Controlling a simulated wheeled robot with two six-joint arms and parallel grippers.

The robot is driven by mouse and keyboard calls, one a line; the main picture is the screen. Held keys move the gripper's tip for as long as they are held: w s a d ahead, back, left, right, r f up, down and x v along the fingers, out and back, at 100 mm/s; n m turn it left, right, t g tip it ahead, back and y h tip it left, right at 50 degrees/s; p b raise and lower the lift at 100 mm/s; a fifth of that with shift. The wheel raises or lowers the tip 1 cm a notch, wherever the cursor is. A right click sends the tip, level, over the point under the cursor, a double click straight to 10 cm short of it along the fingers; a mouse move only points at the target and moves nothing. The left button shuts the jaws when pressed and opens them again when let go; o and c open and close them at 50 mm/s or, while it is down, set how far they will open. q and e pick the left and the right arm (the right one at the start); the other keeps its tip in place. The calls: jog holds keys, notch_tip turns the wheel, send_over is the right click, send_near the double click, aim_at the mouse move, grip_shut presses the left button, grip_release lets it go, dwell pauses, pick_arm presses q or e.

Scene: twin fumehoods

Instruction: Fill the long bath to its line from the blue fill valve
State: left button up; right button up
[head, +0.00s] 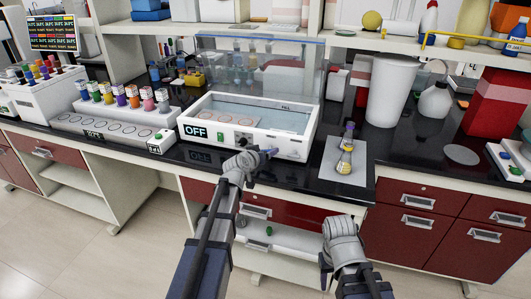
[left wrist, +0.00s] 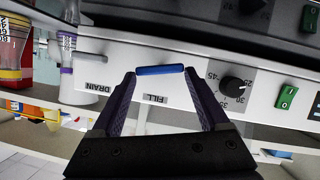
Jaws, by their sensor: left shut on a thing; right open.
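The long bath (head: 215,140) is a white open tank with a clear splash panel behind it and an OFF display on its front. Pale bluish water (head: 262,118) shows inside, near a FILL mark on the inner back wall; the exact level against the line is too small to tell. The blue fill valve (left wrist: 160,70) is a short bar above the FILL label on the front panel. My left gripper (head: 264,155) is shut on it, with the bar spanning between its fingertips in the left wrist view (left wrist: 158,73). My right gripper (head: 341,228) is open and empty, low before the bench.
A DRAIN label (left wrist: 92,84), a dial (left wrist: 235,85) and a green switch (left wrist: 286,97) are near the valve. A grey mat (head: 333,178) with bottles lies right of the bath. A rack of colour-capped bottles (head: 120,100) stands left. A white bin (head: 392,90) stands right.

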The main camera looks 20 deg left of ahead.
pick_arm(q)
jog(key=o, duration=1.2)
jog(key=shift+o, duration=0.2)
jog(key=p+v, duration=0.3)
jog(key=v, duration=0.4)
jog(key=shift+s, duration=0.4)
